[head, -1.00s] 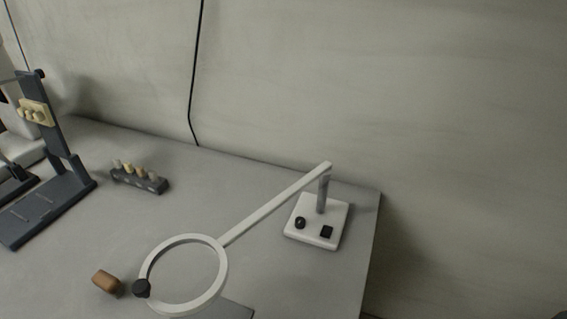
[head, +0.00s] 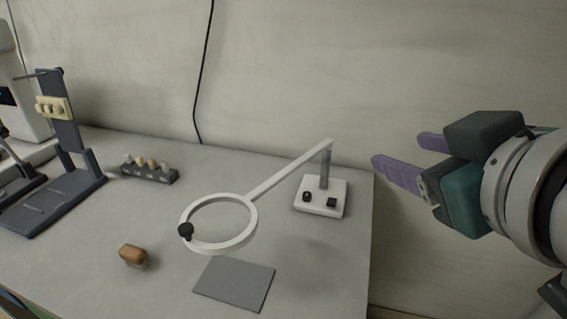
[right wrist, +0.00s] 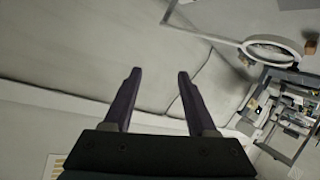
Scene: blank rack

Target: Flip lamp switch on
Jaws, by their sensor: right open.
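The lamp is a white ring (head: 248,236) on a long pale arm (head: 290,172) that runs to a post on a white square base (head: 322,209). The base stands near the table's back right corner. On its top are a round black knob (head: 307,196) and a small dark rocker switch (head: 332,202); which way the switch is tipped is too small to tell. My right gripper (head: 402,157) is open and empty, with purple fingers, in the air right of the lamp base and apart from it. The lamp ring also shows in the right wrist view (right wrist: 300,43). My left gripper is out of view.
A grey mat (head: 234,284) lies in front of the ring. A brown-topped block (head: 133,256) sits left of it. A dark rack with several small vials (head: 150,171) and a dark stand (head: 62,130) are at the left. The table ends just right of the lamp base.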

